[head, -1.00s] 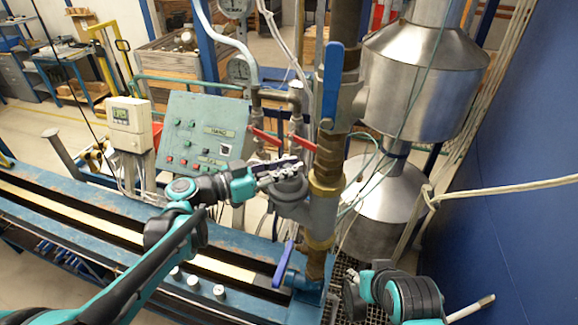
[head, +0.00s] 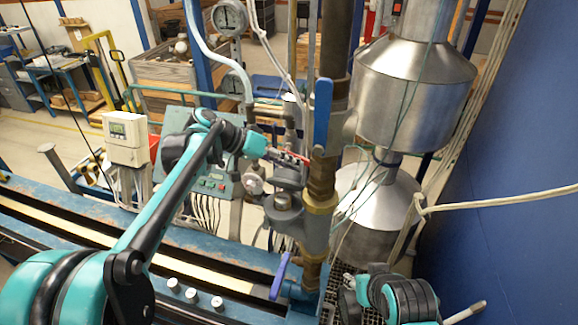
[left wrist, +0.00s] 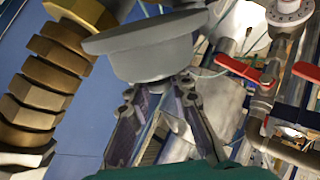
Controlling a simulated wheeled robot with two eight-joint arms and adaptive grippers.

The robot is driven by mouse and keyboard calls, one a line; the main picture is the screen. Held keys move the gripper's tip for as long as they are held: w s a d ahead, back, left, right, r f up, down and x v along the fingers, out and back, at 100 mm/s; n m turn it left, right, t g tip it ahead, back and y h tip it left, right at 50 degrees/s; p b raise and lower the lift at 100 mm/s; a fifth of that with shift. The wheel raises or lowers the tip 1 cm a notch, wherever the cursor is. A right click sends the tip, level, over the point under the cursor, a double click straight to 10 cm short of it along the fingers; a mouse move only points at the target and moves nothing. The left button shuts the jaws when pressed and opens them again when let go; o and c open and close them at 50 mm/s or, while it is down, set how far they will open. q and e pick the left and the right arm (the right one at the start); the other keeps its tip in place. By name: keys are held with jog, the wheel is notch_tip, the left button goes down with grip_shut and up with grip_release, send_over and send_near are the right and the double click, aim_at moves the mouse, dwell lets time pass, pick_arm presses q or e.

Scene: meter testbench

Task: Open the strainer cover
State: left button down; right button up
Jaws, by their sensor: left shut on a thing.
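The grey strainer cover (left wrist: 145,45) is a round disc with a narrow knob in the left wrist view. My left gripper (left wrist: 168,90) is shut on that knob. In the head view, the left gripper (head: 286,157) holds the cover (head: 290,177) above the grey strainer body (head: 287,222), apart from it. The strainer body's round top (head: 283,201) is exposed, beside the brass pipe fittings. My right gripper (head: 349,298) is low at the bottom right, away from the strainer; its fingers are not clear.
A vertical pipe with a blue lever (head: 323,110) stands just right of the cover. Red valve handles (left wrist: 238,69) are close to the left gripper. A control panel (head: 175,170) stands behind my left arm. A blue bench (head: 235,258) runs below, with a purple lever (head: 279,276).

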pick_arm(q)
jog(key=shift+n+g+y, duration=0.5)
jog(key=shift+n+g, duration=0.1)
jog(key=shift+g, duration=0.3)
jog(key=shift+w+d+f+b, duration=0.3)
jog(key=shift+w+f, duration=0.1)
jog(key=shift+w, duration=0.3)
jog(key=shift+w+d+f+b, duration=0.15)
jog(key=shift+w+f+b, duration=0.15)
jog(key=shift+w, duration=0.4)
jog(key=shift+w+d+f+b, duration=0.25)
jog(key=shift+w+f, duration=0.2)
jog(key=shift+w, duration=0.25)
pick_arm(e)
jog(key=shift+w+d+f, duration=0.2)
jog(key=shift+w+f, duration=0.05)
jog(key=shift+f, duration=0.5)
pick_arm(q)
jog(key=shift+f, duration=0.1)
jog(key=c, duration=1.4)
grip_release()
jog(key=v, duration=1.2)
jog(key=shift+w+a, duration=0.25)
jog(key=shift+a, duration=0.1)
pick_arm(e)
jog(key=shift+w+a, duration=0.1)
jog(key=shift+w, duration=0.05)
